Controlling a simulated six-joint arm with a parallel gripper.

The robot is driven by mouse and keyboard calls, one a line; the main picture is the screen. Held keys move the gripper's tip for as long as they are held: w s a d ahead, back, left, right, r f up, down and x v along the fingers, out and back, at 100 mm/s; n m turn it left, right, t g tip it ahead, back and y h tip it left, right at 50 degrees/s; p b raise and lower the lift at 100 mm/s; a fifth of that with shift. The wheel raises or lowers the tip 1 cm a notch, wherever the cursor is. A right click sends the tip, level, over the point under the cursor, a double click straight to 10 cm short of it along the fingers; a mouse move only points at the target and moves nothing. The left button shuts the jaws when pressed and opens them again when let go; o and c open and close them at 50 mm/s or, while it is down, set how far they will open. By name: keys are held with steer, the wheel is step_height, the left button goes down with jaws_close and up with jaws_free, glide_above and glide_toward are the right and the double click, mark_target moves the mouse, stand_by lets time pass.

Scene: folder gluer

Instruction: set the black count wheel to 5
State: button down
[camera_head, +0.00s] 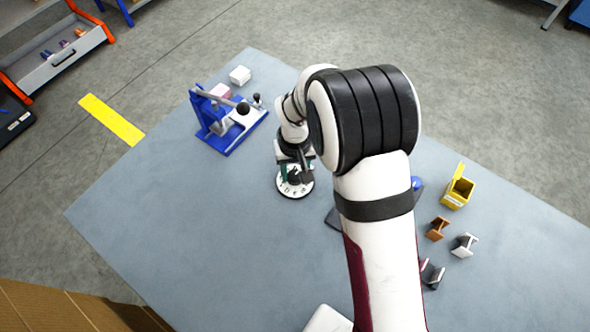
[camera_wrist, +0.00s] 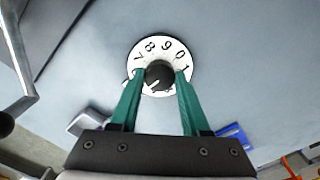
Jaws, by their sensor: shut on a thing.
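The count wheel is a white dial (camera_wrist: 150,50) with black numerals around its rim and a black knob (camera_wrist: 158,73) at its centre. In the wrist view 7, 8, 9, 0 and 1 show along the far side of the dial; the numerals on the near side are mostly hidden by the knob and fingers. My gripper (camera_wrist: 158,78) has its two green fingers on either side of the knob, shut on it. In the head view the dial (camera_head: 294,190) lies on the table below my gripper (camera_head: 295,172). I cannot tell which numeral is set.
The table (camera_head: 190,220) is clear at the front left.

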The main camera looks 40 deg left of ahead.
mark_target(295, 175)
steer(key=shift+c, duration=1.9)
jaws_free()
step_height(295, 175, up, 16)
steer(key=shift+f, duration=0.1)
steer(key=d+r+m, duration=0.4)
steer(key=d, duration=0.7)
steer(key=s+d+m+y, duration=0.1)
steer(key=s+d+m, duration=0.9)
steer(key=s+d, duration=0.4)
steer(key=d, duration=0.3)
steer(key=shift+d+m+y, duration=0.3)
steer(key=shift+y, duration=0.1)
